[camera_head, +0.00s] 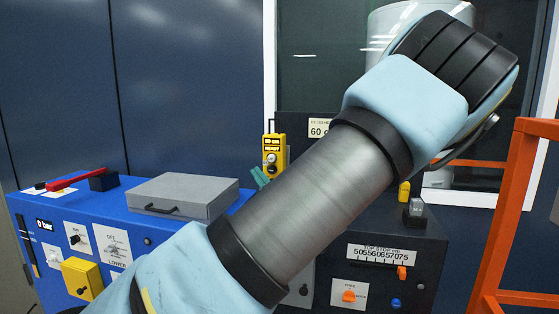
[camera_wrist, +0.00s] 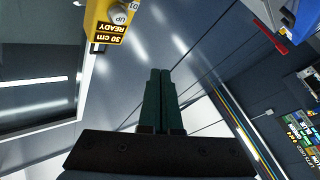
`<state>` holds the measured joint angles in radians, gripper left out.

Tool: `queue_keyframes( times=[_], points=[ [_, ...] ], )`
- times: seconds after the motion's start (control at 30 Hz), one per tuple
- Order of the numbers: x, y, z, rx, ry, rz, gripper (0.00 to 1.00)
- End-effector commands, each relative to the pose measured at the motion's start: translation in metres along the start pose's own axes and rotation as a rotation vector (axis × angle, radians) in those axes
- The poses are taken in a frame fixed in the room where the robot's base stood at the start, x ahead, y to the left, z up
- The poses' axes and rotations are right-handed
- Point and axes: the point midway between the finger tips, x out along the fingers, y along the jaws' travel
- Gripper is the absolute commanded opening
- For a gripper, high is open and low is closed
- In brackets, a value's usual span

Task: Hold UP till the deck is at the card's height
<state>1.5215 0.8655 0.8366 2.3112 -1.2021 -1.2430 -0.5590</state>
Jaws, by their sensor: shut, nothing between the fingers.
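The yellow pendant (camera_head: 273,155) hangs in front of the dark cabinet in the head view. In the wrist view the pendant (camera_wrist: 106,20) appears upside down at the top, its display reading "30 cm READY" beside a round grey UP button (camera_wrist: 122,18). A pale card (camera_head: 319,128) reads "60 c…", its right end hidden by my arm. My gripper (camera_wrist: 160,72) is shut and empty, its dark green fingers together, apart from the button in the picture. In the head view its green fingertips (camera_head: 260,174) show just below and left of the pendant. I cannot make out the deck.
A blue console (camera_head: 60,220) with a red lever (camera_head: 78,180) and a grey lidded box (camera_head: 185,193) stands left. A dark cabinet with a "TOP STOP CM" scale (camera_head: 381,255) stands right, beside an orange frame (camera_head: 505,215). A pale tank (camera_head: 385,25) shows behind my arm.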

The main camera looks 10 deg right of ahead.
Motion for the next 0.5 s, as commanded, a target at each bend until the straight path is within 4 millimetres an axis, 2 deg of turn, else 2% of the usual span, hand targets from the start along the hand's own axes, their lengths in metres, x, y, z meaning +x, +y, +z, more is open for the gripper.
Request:
queue_keyframes(
  times=[0.5],
  points=[
    [0.0023,0.005,0.0004,-0.004,0.013,0.007,0.0]
  ],
)
